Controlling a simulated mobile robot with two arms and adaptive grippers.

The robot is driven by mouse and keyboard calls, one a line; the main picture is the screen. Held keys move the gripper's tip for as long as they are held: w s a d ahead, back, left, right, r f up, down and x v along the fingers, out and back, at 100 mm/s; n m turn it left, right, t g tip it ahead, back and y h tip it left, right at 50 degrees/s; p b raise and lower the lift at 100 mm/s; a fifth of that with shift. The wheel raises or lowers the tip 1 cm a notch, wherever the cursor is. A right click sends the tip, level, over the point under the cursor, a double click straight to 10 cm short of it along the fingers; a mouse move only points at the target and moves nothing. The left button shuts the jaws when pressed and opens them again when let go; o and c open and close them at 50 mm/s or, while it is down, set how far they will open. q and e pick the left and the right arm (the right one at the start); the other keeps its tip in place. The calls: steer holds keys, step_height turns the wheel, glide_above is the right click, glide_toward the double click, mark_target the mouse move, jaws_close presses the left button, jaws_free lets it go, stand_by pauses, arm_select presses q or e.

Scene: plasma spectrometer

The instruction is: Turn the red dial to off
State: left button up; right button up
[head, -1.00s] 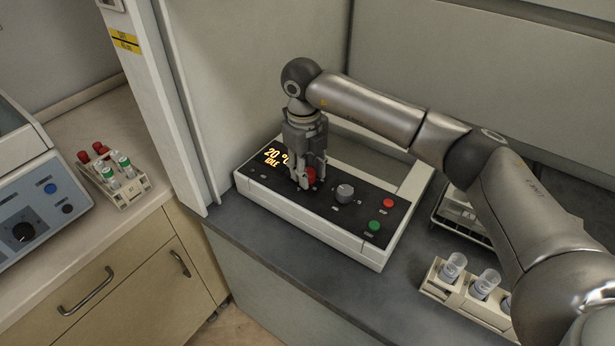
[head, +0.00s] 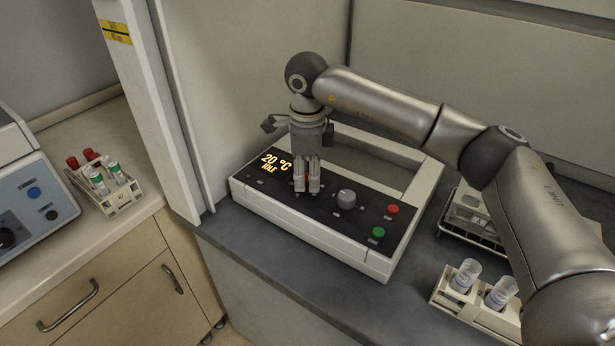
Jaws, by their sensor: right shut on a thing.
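The instrument's control panel (head: 325,205) is black, on a white box, with a lit display (head: 275,163) reading "20 °C IDLE". My right gripper (head: 307,188) points straight down at the panel, just right of the display. Its two fingers are close together and shut on the red dial, which they hide almost wholly, so its pointer cannot be read. A grey knob (head: 346,198) stands just right of the fingers. My left gripper is not in view.
A red button (head: 393,209) and a green button (head: 378,232) sit at the panel's right. A tube rack (head: 446,296) and a tray (head: 447,226) stand right of the instrument. Another tube rack (head: 128,198) and a blue-grey device (head: 45,205) are on the left counter.

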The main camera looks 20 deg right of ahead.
mark_target(308, 179)
steer(key=shift+w+r+n, duration=0.1)
steer(key=shift+r+n, duration=0.05)
steer(key=shift+n, duration=0.25)
steer(key=o, duration=1)
steer(key=r, duration=1.1)
steer(key=shift+s+a+r, duration=0.1)
steer(key=shift+s+r, duration=0.3)
